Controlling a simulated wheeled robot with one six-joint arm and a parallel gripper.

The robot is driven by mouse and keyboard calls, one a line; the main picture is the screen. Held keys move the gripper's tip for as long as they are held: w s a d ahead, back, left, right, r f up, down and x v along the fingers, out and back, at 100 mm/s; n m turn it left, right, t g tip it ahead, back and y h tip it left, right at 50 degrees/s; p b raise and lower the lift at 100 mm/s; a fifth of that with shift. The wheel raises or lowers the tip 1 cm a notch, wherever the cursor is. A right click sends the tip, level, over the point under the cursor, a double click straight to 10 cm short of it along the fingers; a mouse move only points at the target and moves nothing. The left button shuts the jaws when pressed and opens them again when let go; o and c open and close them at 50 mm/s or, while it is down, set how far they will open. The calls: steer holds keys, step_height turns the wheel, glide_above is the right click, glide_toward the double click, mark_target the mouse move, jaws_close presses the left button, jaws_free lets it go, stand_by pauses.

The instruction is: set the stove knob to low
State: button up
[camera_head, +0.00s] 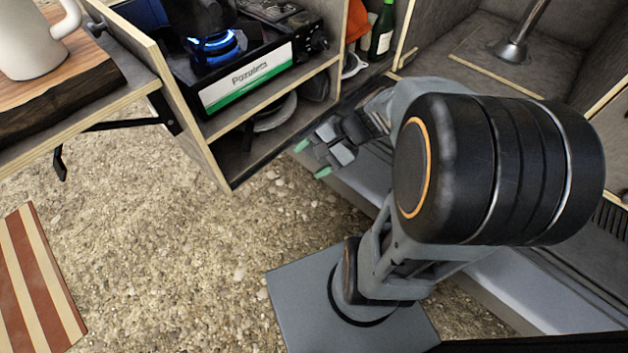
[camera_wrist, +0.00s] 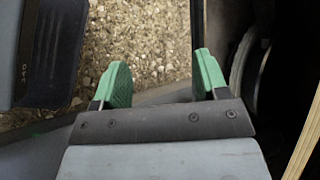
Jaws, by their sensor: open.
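The camping stove (camera_head: 285,18) sits in the upper bay of the wooden kitchen box, behind a white and green label panel. A blue flame (camera_head: 212,44) burns on it under a dark pot (camera_head: 198,14). Dark control parts (camera_head: 312,40) show at the stove's right end, but I cannot make out the knob or its setting. My gripper (camera_head: 312,158) is open and empty, below and in front of the stove, near the box's lower right corner. In the wrist view its green fingertips (camera_wrist: 163,77) are apart with only gravel between them. The wrist view does not show the stove.
The lower shelf (camera_head: 235,152) holds a round dark pan (camera_head: 275,113). A table at left carries a white mug (camera_head: 35,40). A striped board (camera_head: 38,285) is at lower left. Open gravel lies below the box.

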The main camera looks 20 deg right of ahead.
steer(key=shift+s+a+f+n+g+h+b, duration=0.1)
steer(key=shift+s+f+n+g+h+b, duration=0.15)
steer(key=shift+s+f+n+h+b, duration=0.25)
steer(key=shift+s+a+f+n+g+h+b, duration=0.1)
steer(key=shift+s+f+n+g+h+b, duration=0.2)
steer(key=shift+f+n, duration=0.4)
steer(key=shift+s+a+f+n+g+h+b, duration=0.15)
steer(key=shift+s+f+n+h+b, duration=0.15)
steer(key=shift+f+n+h+b, duration=0.3)
steer(key=shift+d, duration=0.1)
step_height(320, 180, up, 35)
steer(key=n+t+h+p, duration=0.2)
steer(key=n+h+p, duration=0.3)
steer(key=p, duration=2.6)
steer(key=shift+s+d+r+n+t+h, duration=0.15)
steer(key=shift+s+d+n+t+h, duration=0.25)
steer(key=shift+n, duration=0.6)
